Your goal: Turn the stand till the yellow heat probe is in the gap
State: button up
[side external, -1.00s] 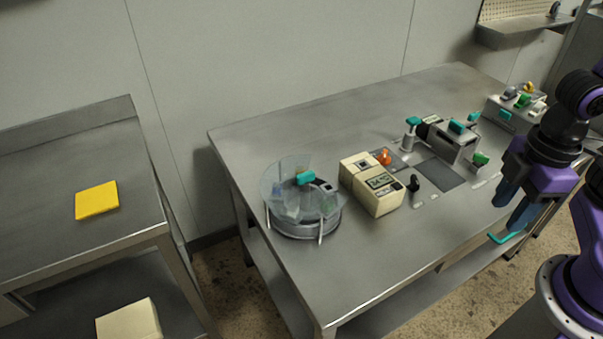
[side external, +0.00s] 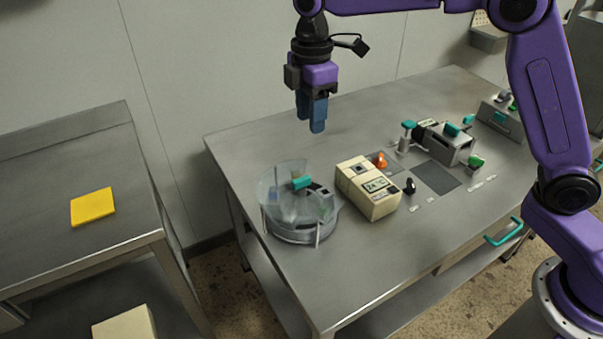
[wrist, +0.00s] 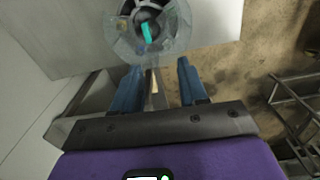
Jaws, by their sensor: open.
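The round stand (side external: 301,232) sits near the left front of the steel table, with a clear shield (side external: 279,192) around part of it and a teal handle (side external: 302,183) on top. In the wrist view the stand's clear shield (wrist: 177,28) and teal handle (wrist: 147,32) show at the top, ahead of the fingers. I cannot make out the yellow heat probe or the gap; items behind the shield are blurred. My gripper (side external: 312,128) points down, open and empty, above and behind the stand, clear of it. Its blue fingers (wrist: 157,90) stand apart in the wrist view.
A cream box with a display (side external: 368,188) stands just right of the stand. Further right are an orange knob (side external: 381,161), a black knob (side external: 410,187) and a grey machine with teal handles (side external: 447,144). The table's front left is bare. A yellow pad (side external: 93,207) lies on the left bench.

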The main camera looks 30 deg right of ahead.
aim_at(302, 179)
jog(key=w+f, duration=0.1)
jog(key=f, duration=0.5)
jog(key=w+f, duration=0.1)
jog(key=f, duration=0.5)
jog(key=w+f, duration=0.1)
jog(key=f, duration=0.4)
jog(key=shift+a+f, duration=0.1)
jog(key=shift+f, duration=0.3)
grip_shut()
